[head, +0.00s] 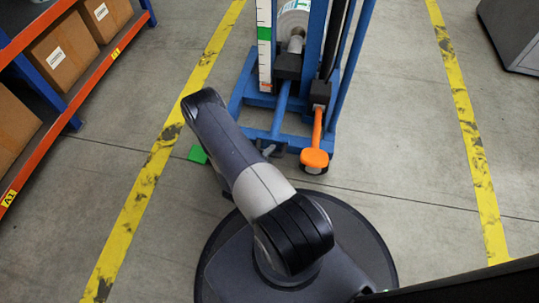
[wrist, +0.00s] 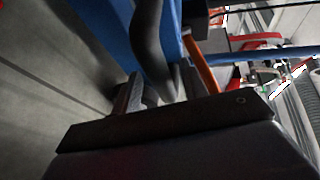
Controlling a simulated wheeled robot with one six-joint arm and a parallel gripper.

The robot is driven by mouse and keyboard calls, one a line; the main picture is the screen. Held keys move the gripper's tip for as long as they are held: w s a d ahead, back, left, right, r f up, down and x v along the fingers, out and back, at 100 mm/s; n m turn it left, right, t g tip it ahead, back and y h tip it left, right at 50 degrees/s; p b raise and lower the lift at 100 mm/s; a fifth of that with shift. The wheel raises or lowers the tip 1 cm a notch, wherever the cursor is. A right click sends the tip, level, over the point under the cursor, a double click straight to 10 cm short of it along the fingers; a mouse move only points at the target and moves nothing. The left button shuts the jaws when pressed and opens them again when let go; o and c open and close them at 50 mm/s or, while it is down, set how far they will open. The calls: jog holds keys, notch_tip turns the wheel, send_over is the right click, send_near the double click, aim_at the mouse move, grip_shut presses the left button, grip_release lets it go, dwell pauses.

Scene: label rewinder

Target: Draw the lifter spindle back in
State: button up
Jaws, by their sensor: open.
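The blue lifter (head: 281,120) stands ahead of my base in the head view. A short grey spindle (head: 296,44) shows on it, below and in front of a pale roll (head: 293,20); a dark block (head: 288,66) sits under it. In the wrist view my gripper (wrist: 155,92) is open, with its two fingers apart. A dark curved part (wrist: 150,45) and the lifter's blue frame (wrist: 105,25) are close beyond the fingers. I cannot tell if the fingers touch anything. The spindle is not clearly seen in the wrist view. My arm hides part of the lifter's base in the head view.
An orange pedal-like lever (head: 315,157) sticks out low from the lifter towards me. A small green piece (head: 198,153) lies on the floor. An orange shelf with boxes (head: 62,55) stands left, a grey cabinet (head: 515,32) right.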

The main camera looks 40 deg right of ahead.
notch_tip(320, 180, up, 10)
jog(key=p, duration=0.4)
jog(key=shift+w+r+p, duration=0.1)
jog(key=shift+r+p, duration=0.1)
jog(key=shift+p, duration=0.15)
jog(key=v, duration=1.2)
jog(key=shift+a+p, duration=0.2)
jog(key=shift+p, duration=0.2)
dwell(0.4)
jog(key=shift+s+a+f+b, duration=0.1)
jog(key=shift+s+f+b, duration=0.15)
jog(key=shift+b, duration=0.35)
dwell(0.4)
